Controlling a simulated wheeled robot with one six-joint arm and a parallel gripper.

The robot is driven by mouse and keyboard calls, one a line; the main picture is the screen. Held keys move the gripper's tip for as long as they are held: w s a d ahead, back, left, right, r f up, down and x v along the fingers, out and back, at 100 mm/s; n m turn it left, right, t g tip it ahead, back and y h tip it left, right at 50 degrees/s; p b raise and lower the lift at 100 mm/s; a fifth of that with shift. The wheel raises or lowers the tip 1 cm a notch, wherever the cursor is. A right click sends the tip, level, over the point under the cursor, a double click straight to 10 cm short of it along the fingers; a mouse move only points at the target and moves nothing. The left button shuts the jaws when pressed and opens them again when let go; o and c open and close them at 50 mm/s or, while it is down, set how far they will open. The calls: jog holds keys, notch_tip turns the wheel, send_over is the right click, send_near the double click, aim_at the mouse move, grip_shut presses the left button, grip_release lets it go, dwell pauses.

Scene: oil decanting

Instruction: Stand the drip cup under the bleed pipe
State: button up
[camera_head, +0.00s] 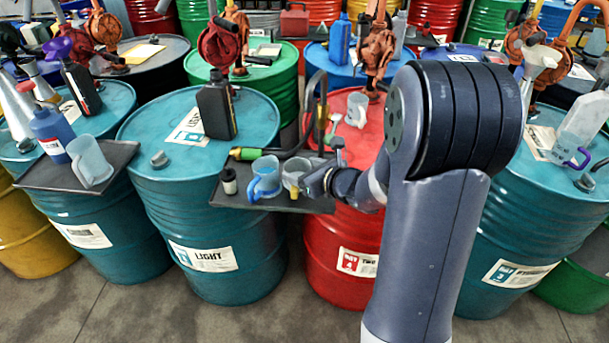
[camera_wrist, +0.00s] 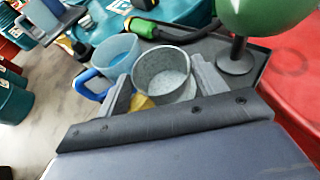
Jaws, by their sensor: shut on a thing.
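A small grey round cup, taken to be the drip cup (camera_head: 293,168), is at the right part of a dark tray (camera_head: 222,193). In the wrist view the grey cup (camera_wrist: 150,69) is upright with its open mouth up. My gripper (camera_head: 312,181) is shut on it; in the wrist view the two fingers (camera_wrist: 163,88) lie on either side of its wall. Whether its base touches the tray is hidden. A yellow piece shows beside its lower left. I cannot surely pick out the bleed pipe; a black hose with a green end (camera_head: 244,154) lies behind the cup.
A green rounded thing on a grey stem (camera_wrist: 262,14) rises at the right in the wrist view. A black bottle (camera_head: 215,105) stands on the teal drum behind.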

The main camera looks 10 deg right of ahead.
jog(key=shift+f, duration=1.05)
jog(key=shift+f, duration=0.2)
jog(key=o, duration=1.1)
jog(key=shift+r, duration=0.1)
